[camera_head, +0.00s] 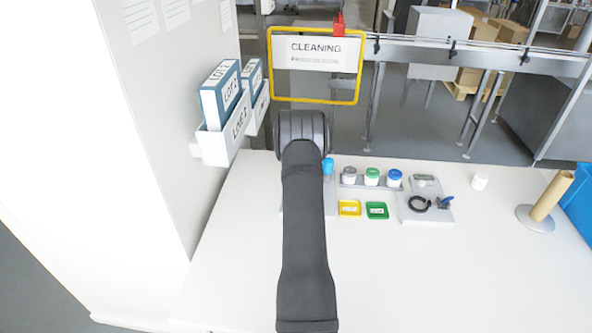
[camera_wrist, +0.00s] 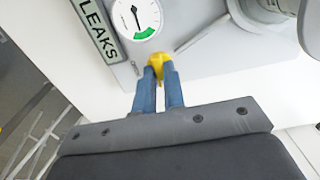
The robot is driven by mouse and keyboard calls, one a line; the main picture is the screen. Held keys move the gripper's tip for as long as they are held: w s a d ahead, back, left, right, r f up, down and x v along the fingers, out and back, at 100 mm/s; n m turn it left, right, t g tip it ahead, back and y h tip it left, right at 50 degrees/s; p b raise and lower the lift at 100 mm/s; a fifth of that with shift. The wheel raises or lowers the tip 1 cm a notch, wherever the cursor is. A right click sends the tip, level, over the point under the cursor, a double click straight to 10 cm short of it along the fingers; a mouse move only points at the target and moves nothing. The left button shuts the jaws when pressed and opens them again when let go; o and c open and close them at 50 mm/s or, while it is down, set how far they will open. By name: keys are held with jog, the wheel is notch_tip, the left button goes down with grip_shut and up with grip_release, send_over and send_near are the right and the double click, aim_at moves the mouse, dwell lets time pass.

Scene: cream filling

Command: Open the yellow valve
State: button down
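The yellow valve (camera_wrist: 158,62) shows in the wrist view on a light grey panel (camera_wrist: 205,55), just below a round gauge. My gripper (camera_wrist: 159,73) has two blue fingers, one on each side of the valve's lower part. The fingers are close together, with yellow filling the gap at their tips, so they look shut on it. In the head view my dark arm hides the valve and most of the gripper.
A "LEAKS" label (camera_wrist: 95,28) is beside the gauge. A grey cylindrical part (camera_wrist: 268,8) is at upper right. In the head view, jars (camera_head: 372,177), a yellow tray (camera_head: 349,208) and a green tray (camera_head: 377,211) stand right of my arm. The front right table (camera_head: 440,280) is clear.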

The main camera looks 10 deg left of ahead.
jog(key=shift+m, duration=0.3)
jog(key=m, duration=0.3)
jog(key=shift+m, duration=0.3)
jog(key=m, duration=0.4)
jog(key=shift+m, duration=0.3)
jog(key=m, duration=0.9)
dwell(0.4)
jog(key=c, duration=1.5)
grip_release()
jog(key=shift+r, duration=0.1)
